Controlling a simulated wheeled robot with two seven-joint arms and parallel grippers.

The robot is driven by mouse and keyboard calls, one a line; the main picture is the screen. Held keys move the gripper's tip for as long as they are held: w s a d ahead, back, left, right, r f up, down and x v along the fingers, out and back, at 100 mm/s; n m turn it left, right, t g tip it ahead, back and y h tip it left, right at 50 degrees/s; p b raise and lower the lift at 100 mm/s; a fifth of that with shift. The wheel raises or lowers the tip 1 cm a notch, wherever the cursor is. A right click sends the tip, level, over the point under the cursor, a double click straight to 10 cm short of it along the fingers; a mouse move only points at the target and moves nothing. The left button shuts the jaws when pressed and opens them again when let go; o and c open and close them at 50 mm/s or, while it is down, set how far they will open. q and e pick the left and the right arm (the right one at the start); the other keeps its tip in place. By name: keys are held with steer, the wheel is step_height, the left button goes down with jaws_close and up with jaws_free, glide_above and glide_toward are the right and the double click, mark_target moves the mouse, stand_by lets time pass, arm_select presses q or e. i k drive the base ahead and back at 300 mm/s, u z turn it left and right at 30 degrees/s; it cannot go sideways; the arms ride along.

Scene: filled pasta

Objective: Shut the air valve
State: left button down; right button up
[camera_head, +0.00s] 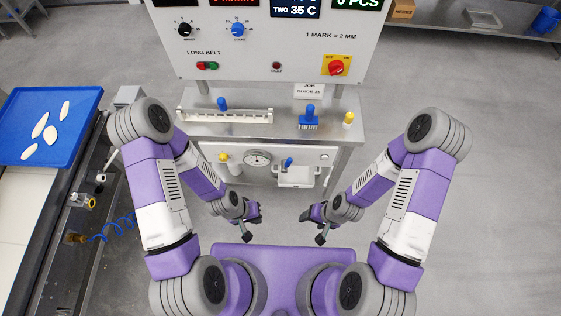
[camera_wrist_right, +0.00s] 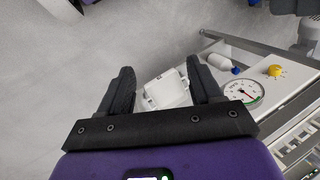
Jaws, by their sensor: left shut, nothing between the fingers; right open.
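A round pressure gauge (camera_head: 257,158) is on the front panel below the machine's shelf, with a yellow knob (camera_head: 223,157) to its left. The gauge (camera_wrist_right: 243,91) and yellow knob (camera_wrist_right: 275,71) also show in the right wrist view. A brass fitting with a yellow part (camera_head: 90,203) is on the left conveyor's side, near a blue coiled hose (camera_head: 112,230). I cannot tell which of these is the air valve, or its setting. My left gripper (camera_head: 252,214) is shut and empty, in front of the panel. My right gripper (camera_head: 313,220) is open and empty, apart from everything.
A white bin (camera_head: 295,176) hangs at the panel's right. A blue-handled brush (camera_head: 308,117) and a yellow-topped bottle (camera_head: 348,120) stand on the shelf. A blue tray (camera_head: 72,110) with pale pieces lies at left.

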mark_target(287, 162)
steer(key=u, duration=0.55)
steer(key=k, duration=1.25)
steer(key=z, duration=0.3)
steer(key=i, duration=0.75)
steer(key=z, duration=0.5)
steer(key=i, duration=0.75)
steer(key=u, duration=0.3)
